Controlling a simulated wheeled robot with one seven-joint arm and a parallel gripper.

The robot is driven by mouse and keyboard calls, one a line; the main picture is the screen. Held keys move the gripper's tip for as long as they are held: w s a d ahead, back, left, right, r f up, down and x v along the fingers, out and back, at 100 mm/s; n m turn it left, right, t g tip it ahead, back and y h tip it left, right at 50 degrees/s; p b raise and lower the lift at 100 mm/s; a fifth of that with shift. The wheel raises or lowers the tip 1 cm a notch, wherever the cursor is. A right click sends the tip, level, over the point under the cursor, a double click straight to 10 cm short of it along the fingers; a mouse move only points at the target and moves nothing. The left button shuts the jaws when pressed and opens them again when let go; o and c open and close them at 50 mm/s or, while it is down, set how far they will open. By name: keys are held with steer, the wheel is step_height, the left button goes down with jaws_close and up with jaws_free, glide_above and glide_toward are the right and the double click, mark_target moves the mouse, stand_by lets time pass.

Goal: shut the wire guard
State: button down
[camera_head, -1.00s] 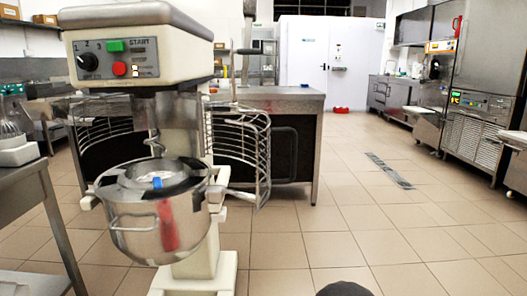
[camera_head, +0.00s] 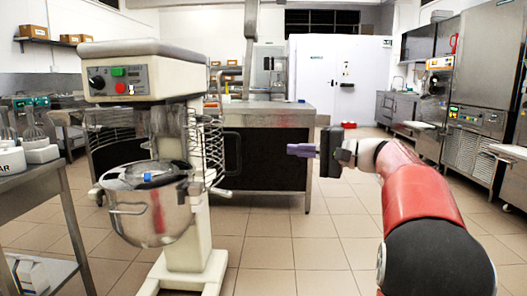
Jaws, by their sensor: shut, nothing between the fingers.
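The wire guard (camera_head: 207,145) hangs open to the right of the mixer's column, its curved wires seen nearly edge-on. More curved wires show behind the bowl on the left. The mixer (camera_head: 145,68) has a cream head with a dial and green and red buttons. Its steel bowl (camera_head: 130,222) sits below the head, with a small blue thing at its top. My gripper (camera_head: 290,150), with purple fingers pointing left, is shut and empty. It is in the air to the right of the guard, apart from it in the picture.
A steel bench (camera_head: 270,113) with dark panels stands behind the mixer. A side table (camera_head: 35,180) with whisks is at the left. Steel machines (camera_head: 480,120) line the right wall. The tiled floor (camera_head: 310,255) in front is clear.

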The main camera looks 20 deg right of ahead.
steer(key=w+a+p, duration=0.1)
steer(key=w+a, duration=0.3)
steer(key=a, duration=0.6)
steer(key=shift+a+r, duration=0.15)
steer(key=shift+r, duration=0.05)
